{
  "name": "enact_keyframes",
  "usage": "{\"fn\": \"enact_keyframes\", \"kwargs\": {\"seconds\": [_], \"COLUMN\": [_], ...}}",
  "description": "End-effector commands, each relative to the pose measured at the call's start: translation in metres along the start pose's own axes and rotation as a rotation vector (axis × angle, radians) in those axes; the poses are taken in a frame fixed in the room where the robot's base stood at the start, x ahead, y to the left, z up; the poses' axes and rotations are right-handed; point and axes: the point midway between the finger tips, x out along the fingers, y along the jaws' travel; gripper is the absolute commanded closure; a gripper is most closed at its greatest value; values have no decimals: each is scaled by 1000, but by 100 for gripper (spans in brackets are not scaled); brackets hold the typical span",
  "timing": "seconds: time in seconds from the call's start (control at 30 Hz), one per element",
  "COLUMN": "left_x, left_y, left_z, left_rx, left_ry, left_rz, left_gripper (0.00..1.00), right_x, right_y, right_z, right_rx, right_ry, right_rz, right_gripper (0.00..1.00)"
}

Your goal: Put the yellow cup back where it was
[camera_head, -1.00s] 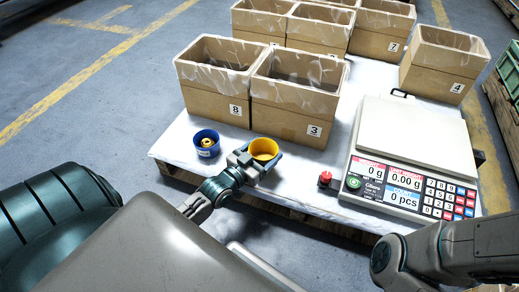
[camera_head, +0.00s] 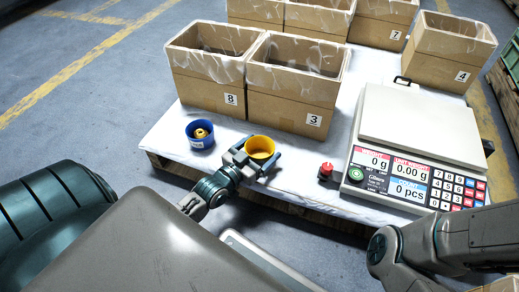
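The yellow cup (camera_head: 260,147) is at the near edge of the white-covered pallet (camera_head: 166,142), in front of the box marked 3. It is upright and its inside looks empty. My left gripper (camera_head: 264,160) has a finger on each side of the cup and is shut on it. I cannot tell whether the cup's base touches the white surface. My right arm comes in at the lower right, and its gripper is out of view.
A blue cup (camera_head: 200,136) with yellow-brown parts stands left of the yellow cup. Boxes 8 (camera_head: 205,88) and 3 (camera_head: 288,108) stand behind. A small red-topped object (camera_head: 326,169) and a counting scale (camera_head: 415,135) reading 0 are on the right. More boxes stand at the back.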

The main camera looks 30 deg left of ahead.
Motion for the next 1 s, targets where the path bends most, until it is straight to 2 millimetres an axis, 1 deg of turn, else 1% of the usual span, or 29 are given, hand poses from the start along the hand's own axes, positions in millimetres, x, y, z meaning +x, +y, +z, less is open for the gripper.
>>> {"fn": "enact_keyframes", "kwargs": {"seconds": [0.3,0.43,0.57,0.8,0.9,1.0], "left_x": [0,-1,-21,-72,-91,-106], "left_y": [0,0,0,0,0,0], "left_z": [-1,-6,-8,-9,-8,-7], "left_rx": [0,0,2,1,-1,0], "left_ry": [0,-1,-5,-6,-6,-4], "left_rz": [0,0,0,0,0,0], "left_gripper": [1,1,1,1,1,1], "right_x": [1,6,19,47,56,62], "right_y": [0,-2,-6,-14,-17,-18], "right_z": [0,3,10,25,29,32], "right_rx": [0,0,-1,-3,-4,-5], "right_ry": [0,0,0,3,5,6], "right_rz": [0,0,-1,-2,-2,-3], "right_gripper": [64,64,64,64,64,64]}}
